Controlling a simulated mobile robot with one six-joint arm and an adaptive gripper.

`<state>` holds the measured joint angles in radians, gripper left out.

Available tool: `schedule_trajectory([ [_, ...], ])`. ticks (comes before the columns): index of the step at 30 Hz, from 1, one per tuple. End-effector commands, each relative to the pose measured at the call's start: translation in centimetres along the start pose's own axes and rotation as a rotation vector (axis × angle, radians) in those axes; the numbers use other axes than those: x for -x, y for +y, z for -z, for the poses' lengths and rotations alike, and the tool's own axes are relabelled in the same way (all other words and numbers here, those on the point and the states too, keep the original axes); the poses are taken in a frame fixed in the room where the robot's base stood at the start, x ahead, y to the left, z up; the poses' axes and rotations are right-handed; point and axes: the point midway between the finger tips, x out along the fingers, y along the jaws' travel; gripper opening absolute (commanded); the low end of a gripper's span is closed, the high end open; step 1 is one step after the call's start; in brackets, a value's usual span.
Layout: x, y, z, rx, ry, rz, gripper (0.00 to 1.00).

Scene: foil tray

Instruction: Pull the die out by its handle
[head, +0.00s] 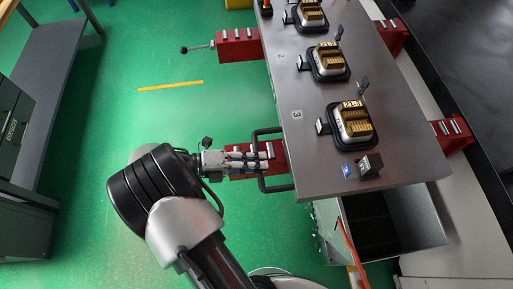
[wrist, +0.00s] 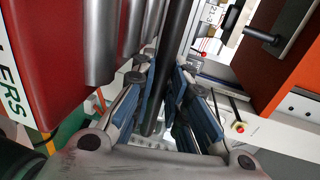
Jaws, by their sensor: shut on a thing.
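A black U-shaped handle (head: 262,187) sticks out from the left edge of the steel machine table, beside a red block (head: 277,167) partly under the table top. My gripper (head: 266,155) is at the middle of the handle, over the red block. In the wrist view the dark handle bar (wrist: 176,50) runs between the blue-padded fingers of my gripper (wrist: 172,95), which are shut on it. The die itself cannot be clearly told apart; the table top covers what is behind the handle.
The steel table (head: 315,165) carries several gold-topped moulds (head: 354,122) in a row. Another red block (head: 238,47) with a ball-ended lever stands farther up the left edge. An open grey bin (head: 415,220) is below the table's near end. Green floor to the left is clear.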

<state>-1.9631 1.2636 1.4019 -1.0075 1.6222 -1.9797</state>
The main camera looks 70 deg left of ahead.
Motion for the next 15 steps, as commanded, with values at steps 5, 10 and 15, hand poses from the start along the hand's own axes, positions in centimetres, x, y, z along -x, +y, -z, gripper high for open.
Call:
schedule_trajectory([
  [5, -0.13, 0.38, 0.02, 0.002, 0.001, -0.008, 0.16],
  [10, -0.09, 0.28, 0.01, 0.001, 0.000, -0.006, 0.22],
  [15, -0.01, 0.18, -0.01, 0.000, -0.001, -0.005, 0.22],
])
